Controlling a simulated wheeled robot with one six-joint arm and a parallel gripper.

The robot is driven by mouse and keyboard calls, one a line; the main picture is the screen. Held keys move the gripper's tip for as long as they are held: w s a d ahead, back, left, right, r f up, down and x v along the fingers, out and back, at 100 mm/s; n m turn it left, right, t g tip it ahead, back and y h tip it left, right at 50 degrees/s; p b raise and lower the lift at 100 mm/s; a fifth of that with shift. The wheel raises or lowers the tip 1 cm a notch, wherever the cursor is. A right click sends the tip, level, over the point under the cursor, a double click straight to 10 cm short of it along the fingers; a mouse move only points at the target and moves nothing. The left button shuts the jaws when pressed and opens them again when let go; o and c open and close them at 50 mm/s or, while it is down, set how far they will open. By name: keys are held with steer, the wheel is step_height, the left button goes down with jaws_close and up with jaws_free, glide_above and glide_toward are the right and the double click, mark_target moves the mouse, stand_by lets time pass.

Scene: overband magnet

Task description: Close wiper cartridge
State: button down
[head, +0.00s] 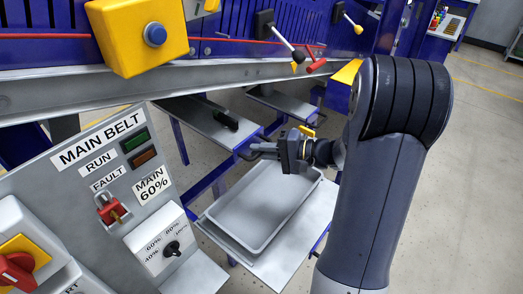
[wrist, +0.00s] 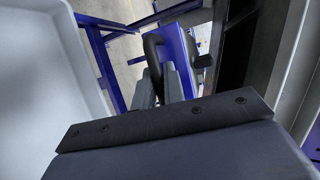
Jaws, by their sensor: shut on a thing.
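My gripper (head: 277,151) is left of my arm in the head view, just above the far end of a grey tray. It is shut on a dark curved handle (head: 258,150), which I take to be the wiper cartridge's handle. In the wrist view my gripper's grey fingers (wrist: 160,88) close around the dark handle (wrist: 151,46), beside a blue steel part (wrist: 178,48). The cartridge body cannot be told apart from the blue frame, and how far in it sits is not clear.
The grey tray (head: 238,233) stands on a low shelf below my gripper; its wall fills the wrist view's left side (wrist: 65,75). A control panel (head: 75,190) is at the left. The conveyor's grey rail (head: 200,80) and levers (head: 285,42) are above. Floor is open at right.

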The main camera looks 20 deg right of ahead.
steer(key=shift+w+a+b, duration=0.25)
steer(key=shift+w+b, duration=0.05)
steer(key=shift+b, duration=0.35)
steer(key=c, duration=1.5)
jaws_free()
steer(key=b+v, duration=0.1)
steer(key=v, duration=0.9)
steer(key=shift+s+d+r+b, duration=0.15)
steer(key=shift+s+d+b, duration=0.05)
steer(key=shift+d+b, duration=0.2)
steer(key=shift+a, duration=0.1)
